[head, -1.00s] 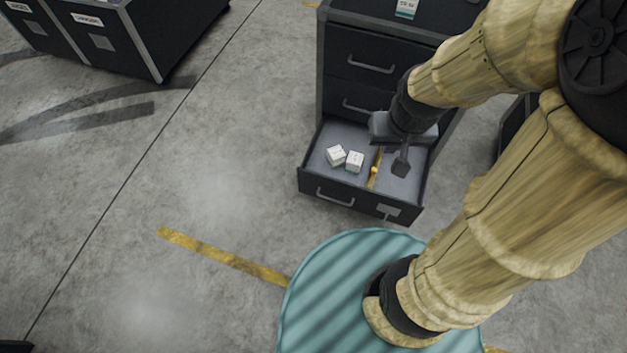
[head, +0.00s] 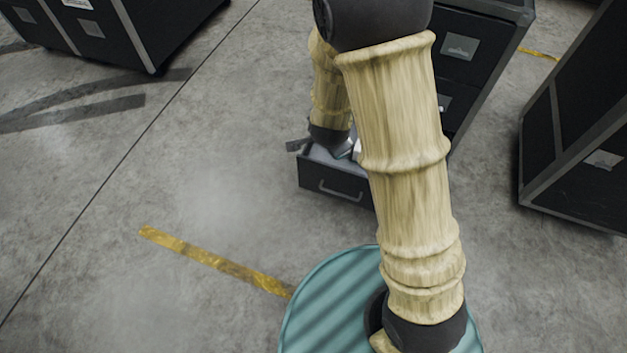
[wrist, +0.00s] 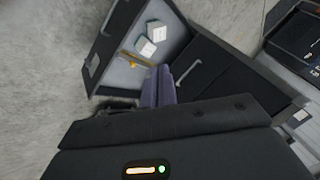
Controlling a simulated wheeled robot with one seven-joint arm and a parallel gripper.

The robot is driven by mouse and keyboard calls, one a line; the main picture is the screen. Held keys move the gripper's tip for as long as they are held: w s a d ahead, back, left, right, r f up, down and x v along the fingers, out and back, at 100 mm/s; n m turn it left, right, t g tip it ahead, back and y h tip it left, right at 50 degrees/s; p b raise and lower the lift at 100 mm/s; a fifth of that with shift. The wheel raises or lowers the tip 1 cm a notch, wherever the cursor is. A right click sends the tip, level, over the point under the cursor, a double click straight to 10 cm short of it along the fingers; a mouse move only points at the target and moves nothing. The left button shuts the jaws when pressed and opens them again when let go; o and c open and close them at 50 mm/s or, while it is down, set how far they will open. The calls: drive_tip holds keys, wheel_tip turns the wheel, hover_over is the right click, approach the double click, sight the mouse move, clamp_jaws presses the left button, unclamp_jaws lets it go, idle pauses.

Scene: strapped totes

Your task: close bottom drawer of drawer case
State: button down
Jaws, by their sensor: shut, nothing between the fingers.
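The dark drawer case (head: 485,65) stands at the upper right of the head view, partly hidden by my arm. Its bottom drawer (head: 330,183) is pulled out, with a metal handle on its front. In the wrist view the open drawer (wrist: 122,72) has a grey inside holding two white boxes (wrist: 151,38) and a thin yellow item (wrist: 135,58). My gripper (wrist: 158,72) has its fingers together and empty, overlapping the drawer's near side in the wrist view. I cannot tell whether they touch it.
A black case (head: 95,30) stands at the upper left and another dark case (head: 580,130) at the right. A yellow floor stripe (head: 215,262) lies in front of the drawer. The concrete floor to the left is clear.

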drive_tip(key=a+f+m+t+h+b, duration=0.2)
drive_tip(key=a+f+m+t+b, duration=0.1)
drive_tip(key=f+b, duration=0.5)
drive_tip(key=s+a+f+m+t+h+b, duration=0.1)
drive_tip(key=a+f+m+t+h+b, duration=0.1)
drive_tip(key=f+b, duration=0.7)
drive_tip(key=a+f+m+t+h+b, duration=0.1)
drive_tip(key=a+f+m+t+b, duration=0.2)
drive_tip(key=f, duration=1.4)
drive_tip(key=m+t+b, duration=0.2)
drive_tip(key=b, duration=0.3)
drive_tip(key=shift+s+a+f+m+h+b, duration=0.15)
drive_tip(key=shift+a+f+m+h+b, duration=0.1)
drive_tip(key=shift+a+m+h+b, duration=0.15)
